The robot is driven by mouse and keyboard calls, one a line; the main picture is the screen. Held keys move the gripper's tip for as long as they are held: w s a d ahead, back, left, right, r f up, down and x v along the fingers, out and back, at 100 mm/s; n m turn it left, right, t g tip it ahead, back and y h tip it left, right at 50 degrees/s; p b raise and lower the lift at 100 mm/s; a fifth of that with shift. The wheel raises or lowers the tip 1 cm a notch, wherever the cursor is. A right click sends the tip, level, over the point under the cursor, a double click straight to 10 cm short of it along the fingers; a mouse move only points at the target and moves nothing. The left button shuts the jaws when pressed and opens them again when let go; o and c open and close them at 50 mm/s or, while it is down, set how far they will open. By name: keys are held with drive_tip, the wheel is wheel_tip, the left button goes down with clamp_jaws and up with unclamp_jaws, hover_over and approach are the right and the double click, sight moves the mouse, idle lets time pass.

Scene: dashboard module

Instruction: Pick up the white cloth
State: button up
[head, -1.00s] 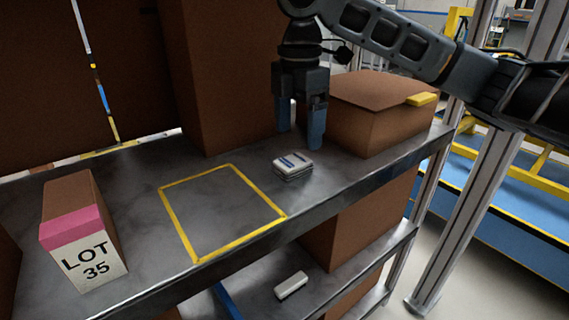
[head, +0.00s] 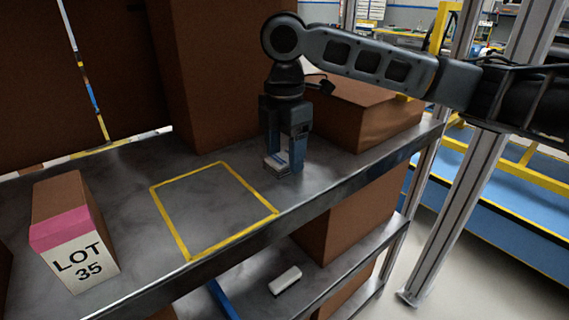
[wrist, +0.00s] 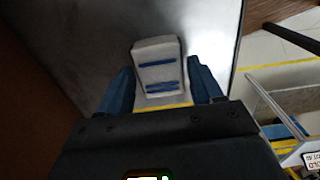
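The white cloth (head: 274,165) is a small folded pad with blue stripes, lying on the grey metal shelf right of the yellow square. My gripper (head: 285,162) points down over it, with its blue fingers low near the shelf and partly covering the cloth. In the wrist view the cloth (wrist: 157,62) shows between the two fingers of my gripper (wrist: 161,82), one at each side. The fingers are apart, and I see no clear grip on the cloth.
A yellow taped square (head: 175,232) on the shelf is empty. A LOT 35 box (head: 80,260) stands at the left. Brown cartons stand behind (head: 205,80) and to the right (head: 370,120). A white object (head: 285,280) lies on the lower shelf.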

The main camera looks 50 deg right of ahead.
drive_tip(key=c, duration=0.8)
drive_tip(key=shift+o, duration=0.2)
drive_tip(key=shift+r, duration=0.4)
drive_tip(key=r, duration=0.3)
drive_tip(key=shift+s+d+r, duration=0.25)
drive_tip(key=shift+s+r, duration=0.05)
drive_tip(key=shift+r, duration=0.05)
drive_tip(key=s+d+r, duration=0.5)
drive_tip(key=s+r, duration=0.1)
drive_tip(key=s, duration=0.3)
drive_tip(key=shift+s+r+b, duration=0.25)
drive_tip(key=shift+s+b, duration=0.1)
drive_tip(key=o, duration=0.5)
drive_tip(key=c, duration=0.4)
